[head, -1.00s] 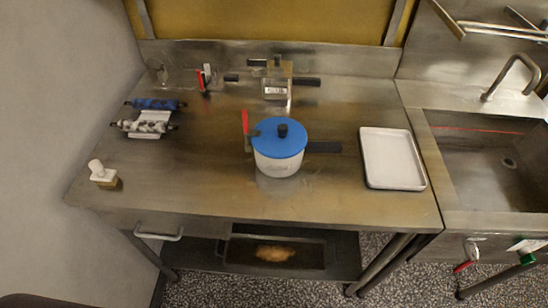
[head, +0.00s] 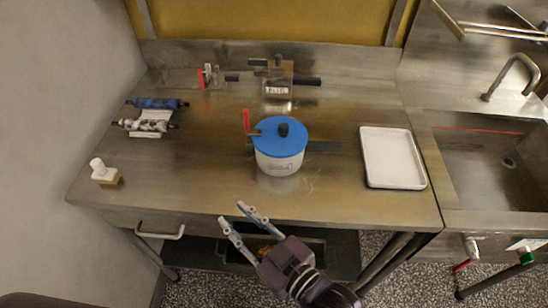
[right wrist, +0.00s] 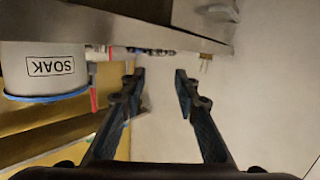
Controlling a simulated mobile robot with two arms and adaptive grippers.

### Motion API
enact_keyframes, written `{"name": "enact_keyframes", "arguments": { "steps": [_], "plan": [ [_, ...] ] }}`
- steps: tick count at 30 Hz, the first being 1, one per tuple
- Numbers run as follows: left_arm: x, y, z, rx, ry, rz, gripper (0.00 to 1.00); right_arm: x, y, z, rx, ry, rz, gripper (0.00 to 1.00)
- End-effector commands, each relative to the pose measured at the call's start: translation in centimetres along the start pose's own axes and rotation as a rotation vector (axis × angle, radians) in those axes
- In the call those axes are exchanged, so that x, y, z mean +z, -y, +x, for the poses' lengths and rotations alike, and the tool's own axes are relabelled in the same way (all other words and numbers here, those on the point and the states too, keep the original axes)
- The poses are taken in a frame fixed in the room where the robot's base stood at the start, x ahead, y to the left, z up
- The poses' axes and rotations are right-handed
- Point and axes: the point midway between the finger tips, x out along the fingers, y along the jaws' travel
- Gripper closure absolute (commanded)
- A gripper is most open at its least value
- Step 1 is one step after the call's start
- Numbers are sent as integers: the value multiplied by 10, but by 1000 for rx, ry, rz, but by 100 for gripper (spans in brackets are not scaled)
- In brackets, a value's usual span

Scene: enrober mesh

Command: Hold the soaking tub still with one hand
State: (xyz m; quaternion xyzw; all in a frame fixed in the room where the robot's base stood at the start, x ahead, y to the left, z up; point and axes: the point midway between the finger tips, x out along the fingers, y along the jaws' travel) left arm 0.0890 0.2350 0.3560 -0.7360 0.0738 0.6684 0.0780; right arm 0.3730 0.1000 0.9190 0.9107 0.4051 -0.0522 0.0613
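The soaking tub (head: 279,160) is a white round pot with a blue lid (head: 281,137) and black knob, upright at the middle of the steel table. A dark handle sticks out to its right, and a red lever (head: 246,120) stands at its left. In the right wrist view the tub (right wrist: 40,62) appears upside down at the left, with its SOAK label readable. My right gripper (head: 234,214) is open and empty at the table's front edge, in front of and left of the tub, not touching it. Its open fingers show in the right wrist view (right wrist: 160,75). My left gripper is out of view.
A white tray (head: 393,182) lies right of the tub, beside the sink (head: 480,180). A metal device (head: 277,85) stands behind. Blue and grey rollers (head: 148,124) and a white-handled brush (head: 103,172) lie at the left. The table between brush and tub is clear.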

Motion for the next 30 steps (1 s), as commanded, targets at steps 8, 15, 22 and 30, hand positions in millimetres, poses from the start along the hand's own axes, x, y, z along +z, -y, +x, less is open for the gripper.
{"name": "enact_keyframes", "arguments": {
  "steps": [8,15,22,30],
  "plan": [
    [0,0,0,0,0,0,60,-62,-103,9,159,-112,61,71],
    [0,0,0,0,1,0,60,-78,-128,12,196,-142,82,71],
    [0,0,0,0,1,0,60,-83,-135,46,197,-144,82,71],
    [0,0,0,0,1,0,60,-90,-144,95,195,-142,81,71]
  ]
}}
